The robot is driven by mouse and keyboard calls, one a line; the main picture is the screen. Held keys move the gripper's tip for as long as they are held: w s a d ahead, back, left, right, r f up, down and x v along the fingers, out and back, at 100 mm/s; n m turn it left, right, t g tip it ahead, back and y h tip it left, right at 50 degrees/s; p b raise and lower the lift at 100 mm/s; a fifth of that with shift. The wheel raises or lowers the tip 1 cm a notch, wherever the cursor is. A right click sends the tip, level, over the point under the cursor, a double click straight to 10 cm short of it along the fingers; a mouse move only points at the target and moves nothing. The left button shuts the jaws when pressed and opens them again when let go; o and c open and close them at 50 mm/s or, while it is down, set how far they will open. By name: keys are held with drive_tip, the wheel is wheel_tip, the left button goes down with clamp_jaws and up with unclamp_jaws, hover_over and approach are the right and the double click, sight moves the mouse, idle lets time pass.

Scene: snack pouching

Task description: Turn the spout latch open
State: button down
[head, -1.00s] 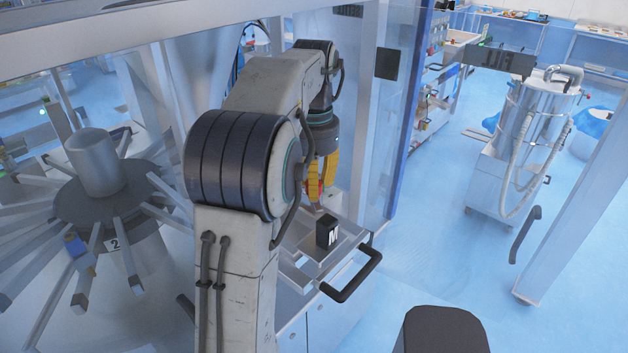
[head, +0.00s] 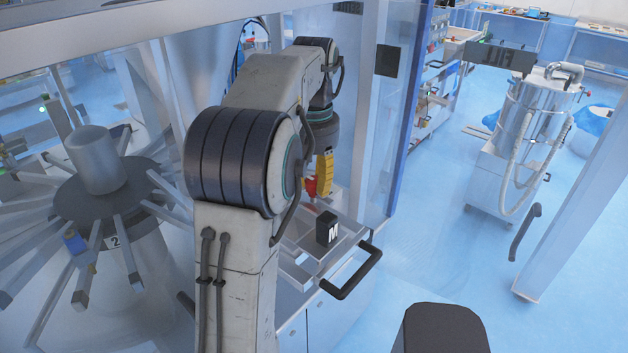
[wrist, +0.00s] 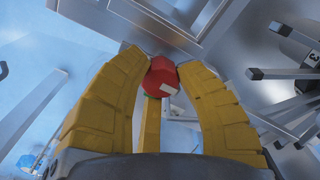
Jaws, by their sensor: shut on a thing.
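The spout latch shows as a red knob with a white mark (wrist: 162,82) in the upper middle of the wrist view. A small green part peeks out beside it. My gripper (wrist: 161,68) has yellow segmented fingers closed around the red knob, with two tips at its sides and a third finger below it in the picture. In the head view my gripper (head: 320,182) is just right of centre, with red showing at the left of the yellow fingers. My arm hides much of the spout, and I cannot tell the latch's exact angle.
A metal tray (head: 296,262) with a black handle (head: 352,276) sits below my gripper, and a black block marked "M" (head: 327,228) stands on it. A carousel with radial arms (head: 95,190) is at left.

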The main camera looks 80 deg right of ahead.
sight(315, 180)
drive_tip(key=shift+f, duration=0.15)
drive_tip(key=c, duration=0.8)
unclamp_jaws()
drive_tip(key=shift+r, duration=0.2)
drive_tip(key=shift+r, duration=3.65)
